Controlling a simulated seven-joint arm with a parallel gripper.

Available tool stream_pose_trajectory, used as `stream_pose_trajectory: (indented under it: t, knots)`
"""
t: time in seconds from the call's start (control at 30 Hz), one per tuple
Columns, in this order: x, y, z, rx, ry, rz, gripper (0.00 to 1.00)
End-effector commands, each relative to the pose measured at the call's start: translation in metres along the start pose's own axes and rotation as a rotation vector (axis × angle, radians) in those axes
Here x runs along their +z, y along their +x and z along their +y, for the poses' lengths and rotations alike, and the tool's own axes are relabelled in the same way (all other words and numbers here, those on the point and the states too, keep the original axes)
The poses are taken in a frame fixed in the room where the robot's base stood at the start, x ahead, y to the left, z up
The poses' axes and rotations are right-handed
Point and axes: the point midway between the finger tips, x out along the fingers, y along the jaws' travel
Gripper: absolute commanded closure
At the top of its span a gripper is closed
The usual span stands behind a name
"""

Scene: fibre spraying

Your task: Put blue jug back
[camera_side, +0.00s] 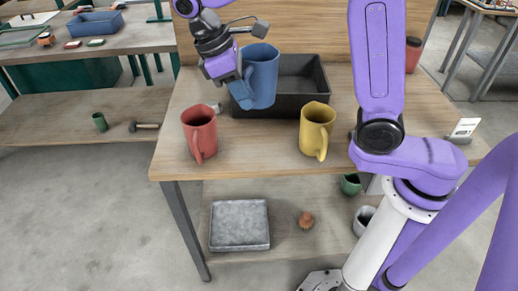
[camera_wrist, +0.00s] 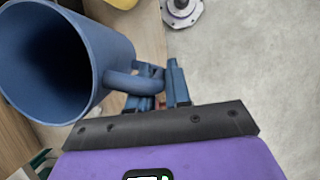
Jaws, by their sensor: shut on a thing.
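The blue jug (camera_side: 263,76) is upright at the left part of the table's back, in front of the black tray as the side view shows it. My gripper (camera_side: 243,92) is at its left side, shut on its handle. In the wrist view the blue jug (camera_wrist: 62,62) shows its open mouth, and my gripper's fingers (camera_wrist: 160,88) close around the handle (camera_wrist: 124,82). Whether the jug's base touches the table or tray is unclear.
A red jug (camera_side: 199,135) and a yellow jug (camera_side: 317,130) stand on the wooden table (camera_side: 255,150) towards the front. The black tray (camera_side: 305,80) stands behind. A white card (camera_side: 464,128) stands at the table's right. The table between the red and yellow jugs is clear.

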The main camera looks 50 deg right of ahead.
Motion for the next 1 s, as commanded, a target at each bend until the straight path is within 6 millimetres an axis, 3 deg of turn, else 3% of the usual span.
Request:
stream_pose_trajectory:
  t: [0.2, 0.47, 0.7, 1.0]
  knots:
    - [-0.014, 0.037, -0.002, -0.002, 0.001, -0.006, 1.0]
    - [-0.027, 0.067, -0.002, -0.001, 0.0, -0.005, 1.0]
    - [-0.042, 0.105, -0.003, -0.001, 0.0, -0.006, 1.0]
    - [-0.054, 0.132, -0.003, -0.001, 0.0, -0.004, 1.0]
